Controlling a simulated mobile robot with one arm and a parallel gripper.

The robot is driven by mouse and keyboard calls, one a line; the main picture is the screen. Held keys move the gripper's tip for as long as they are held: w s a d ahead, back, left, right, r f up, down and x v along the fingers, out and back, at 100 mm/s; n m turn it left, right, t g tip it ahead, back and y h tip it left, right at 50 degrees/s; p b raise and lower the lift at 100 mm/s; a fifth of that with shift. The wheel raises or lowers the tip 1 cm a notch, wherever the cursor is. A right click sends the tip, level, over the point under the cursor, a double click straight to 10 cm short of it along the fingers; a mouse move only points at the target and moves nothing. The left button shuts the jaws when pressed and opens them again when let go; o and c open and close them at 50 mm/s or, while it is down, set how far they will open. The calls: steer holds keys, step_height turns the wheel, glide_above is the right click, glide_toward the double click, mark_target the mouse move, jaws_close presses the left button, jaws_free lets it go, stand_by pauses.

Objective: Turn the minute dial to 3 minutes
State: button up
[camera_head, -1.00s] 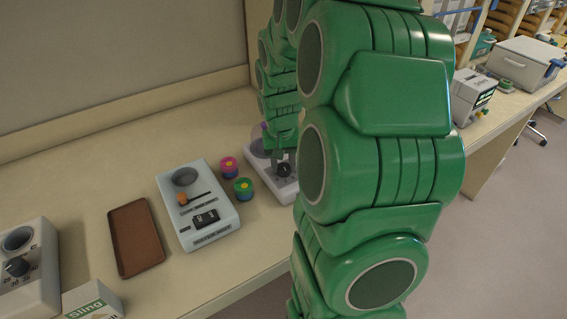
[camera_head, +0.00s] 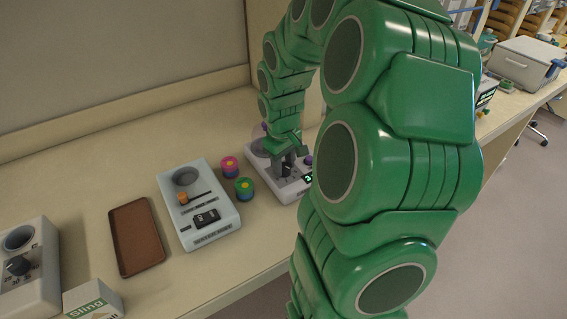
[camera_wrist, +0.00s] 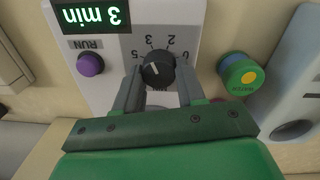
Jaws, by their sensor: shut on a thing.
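The minute dial is a dark round knob (camera_wrist: 158,70) on a pale device (camera_wrist: 205,22) in the wrist view. My gripper (camera_wrist: 157,88) is shut on the dial, with one finger on each side of it. The green display (camera_wrist: 90,15) reads "3 min", upside down in this view. A white mark shows on the knob, and numbers are printed around it. In the head view the device (camera_head: 290,188) stands on the counter, partly hidden behind my green arm, with my gripper (camera_head: 288,160) over it.
A purple RUN button (camera_wrist: 90,64) is beside the display. Green-yellow (camera_head: 244,189) and pink (camera_head: 230,166) round pieces stand left of the device. Further left are a device with a slider (camera_head: 200,222), a brown tray (camera_head: 137,236) and a dial device (camera_head: 25,275).

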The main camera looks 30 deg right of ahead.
mark_target(283, 166)
stand_by(0.4)
steer(key=o, duration=1.1)
steer(key=shift+c, duration=0.2)
steer(key=shift+r, duration=0.15)
step_height(283, 166, up, 8)
steer(key=shift+a+f, duration=0.15)
steer(key=shift+f, duration=0.05)
steer(key=s+a+r+m+g, duration=0.1)
steer(key=s+a, duration=0.8)
steer(key=s, duration=0.4)
steer(key=s+a+r+m+g, duration=0.1)
steer(key=s+a+r, duration=0.1)
steer(key=s+a, duration=0.7)
steer(key=s, duration=0.4)
steer(key=shift+s+y, duration=0.3)
steer(key=shift+s, duration=0.05)
